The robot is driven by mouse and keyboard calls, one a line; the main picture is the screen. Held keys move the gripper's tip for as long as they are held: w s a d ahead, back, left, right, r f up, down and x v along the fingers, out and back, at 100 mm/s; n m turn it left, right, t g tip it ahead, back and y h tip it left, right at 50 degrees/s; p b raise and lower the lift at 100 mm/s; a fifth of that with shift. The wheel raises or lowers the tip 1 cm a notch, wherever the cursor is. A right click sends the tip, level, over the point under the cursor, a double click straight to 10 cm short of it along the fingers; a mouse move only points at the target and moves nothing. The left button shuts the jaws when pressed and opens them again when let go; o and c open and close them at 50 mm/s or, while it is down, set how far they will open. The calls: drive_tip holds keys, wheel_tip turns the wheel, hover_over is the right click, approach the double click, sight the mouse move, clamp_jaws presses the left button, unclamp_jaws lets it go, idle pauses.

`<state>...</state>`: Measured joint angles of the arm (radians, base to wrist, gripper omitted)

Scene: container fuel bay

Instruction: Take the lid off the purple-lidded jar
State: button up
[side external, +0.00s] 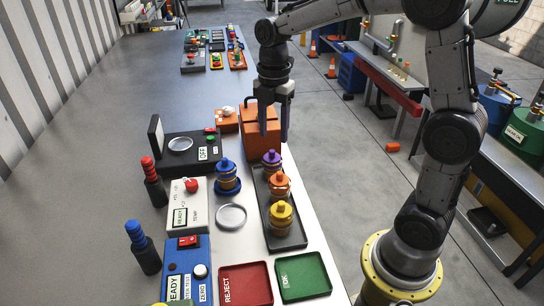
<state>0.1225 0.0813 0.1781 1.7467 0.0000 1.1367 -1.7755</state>
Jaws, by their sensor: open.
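The jar with the purple lid (271,159) stands upright at the far end of a dark tray (294,240) near the bench's right edge. Its lid is on. My gripper (273,137) points down with its two fingers apart and empty. In the picture it appears just above and behind the purple lid, in front of the orange box; the exact gap to the lid cannot be told from this one view.
An orange-lidded jar (280,186) and a yellow-lidded jar (281,216) share the tray. A blue-lidded jar (227,177) stands to the left. An orange box (259,143) is behind the tray. Red (245,286) and green (304,277) trays lie in front.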

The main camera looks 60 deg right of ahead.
sight(272, 151)
drive_tip(key=shift+w+a+f, duration=0.1)
drive_tip(key=shift+w+f, duration=0.05)
drive_tip(key=shift+f, duration=2.6)
clamp_jaws()
